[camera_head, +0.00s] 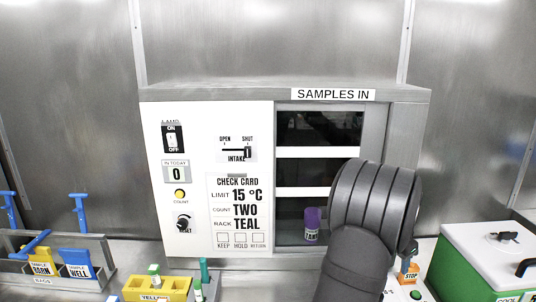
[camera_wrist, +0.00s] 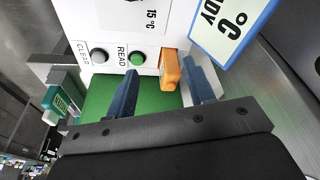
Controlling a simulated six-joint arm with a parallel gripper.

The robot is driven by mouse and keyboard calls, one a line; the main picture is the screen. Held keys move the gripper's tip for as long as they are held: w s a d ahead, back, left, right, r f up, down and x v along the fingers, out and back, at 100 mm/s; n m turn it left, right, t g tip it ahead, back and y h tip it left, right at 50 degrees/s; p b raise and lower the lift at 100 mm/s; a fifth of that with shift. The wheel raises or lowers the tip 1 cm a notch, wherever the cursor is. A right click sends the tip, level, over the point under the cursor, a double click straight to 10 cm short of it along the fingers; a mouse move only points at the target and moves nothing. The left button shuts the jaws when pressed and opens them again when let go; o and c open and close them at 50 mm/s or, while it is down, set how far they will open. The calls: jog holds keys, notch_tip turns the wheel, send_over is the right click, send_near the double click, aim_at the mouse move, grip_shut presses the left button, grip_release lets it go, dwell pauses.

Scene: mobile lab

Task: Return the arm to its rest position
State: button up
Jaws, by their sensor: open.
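My gripper (camera_wrist: 162,64) shows in the wrist view with its two dark blue fingers apart. An orange block (camera_wrist: 170,70) shows between and beyond the fingertips, close to the right finger; I cannot tell whether they touch. A green surface (camera_wrist: 103,92) lies behind the fingers. In the head view my grey arm rises at the right of centre, in front of the samples cabinet (camera_head: 290,93). My gripper is hidden from the head view.
A white panel (camera_wrist: 103,30) has READ and CLEAR buttons; a blue-edged sign (camera_wrist: 232,25) stands beside it. A purple-capped tube (camera_head: 312,225) stands in the cabinet opening beside my arm. A green box (camera_head: 480,262) is at right; a yellow rack (camera_head: 157,288) is at front left.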

jog(key=a+f+n+y, duration=0.1)
jog(key=a+n, duration=0.3)
jog(key=a, duration=0.8)
jog(key=a+f+n+t, duration=0.1)
jog(key=a+f+n, duration=0.2)
jog(key=a, duration=1)
jog(key=w+a+f+n+t+y, duration=0.1)
jog(key=a+n, duration=0.5)
jog(key=a, duration=0.7)
jog(key=shift+a+f+y, duration=0.15)
jog(key=shift+f+y, duration=0.15)
jog(key=shift+f, duration=0.55)
